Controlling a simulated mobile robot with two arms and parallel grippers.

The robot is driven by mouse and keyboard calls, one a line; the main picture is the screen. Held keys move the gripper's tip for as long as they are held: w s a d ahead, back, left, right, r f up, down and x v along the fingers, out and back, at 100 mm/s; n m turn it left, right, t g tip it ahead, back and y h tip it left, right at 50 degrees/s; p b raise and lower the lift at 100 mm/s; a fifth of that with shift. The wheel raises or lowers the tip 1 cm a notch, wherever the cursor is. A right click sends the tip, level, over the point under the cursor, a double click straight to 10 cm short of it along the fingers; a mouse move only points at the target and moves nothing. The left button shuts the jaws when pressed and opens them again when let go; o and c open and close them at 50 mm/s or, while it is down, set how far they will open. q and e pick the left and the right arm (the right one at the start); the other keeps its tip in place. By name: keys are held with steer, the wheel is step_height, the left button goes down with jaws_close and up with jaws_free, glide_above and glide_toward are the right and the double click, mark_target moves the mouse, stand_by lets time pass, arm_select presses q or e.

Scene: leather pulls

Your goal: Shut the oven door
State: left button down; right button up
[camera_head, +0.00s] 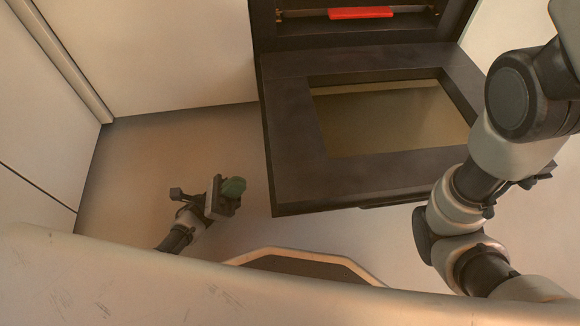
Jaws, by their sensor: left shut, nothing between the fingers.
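The oven door (295,150) is dark with a glass window (390,118). It is folded down wide open in front of the oven (345,35), its outer edge toward me. I cannot make out the right gripper's fingers.
A red item (360,13) lies inside the oven on a rack. Pale cabinet fronts (150,50) stand left of the oven. The floor (160,150) between the cabinets and the door is clear.

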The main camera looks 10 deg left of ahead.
arm_select(q)
steer(key=s+d+b+x, duration=0.1)
steer(key=x, duration=0.7)
steer(key=shift+f, duration=0.35)
steer(key=shift+d, duration=0.1)
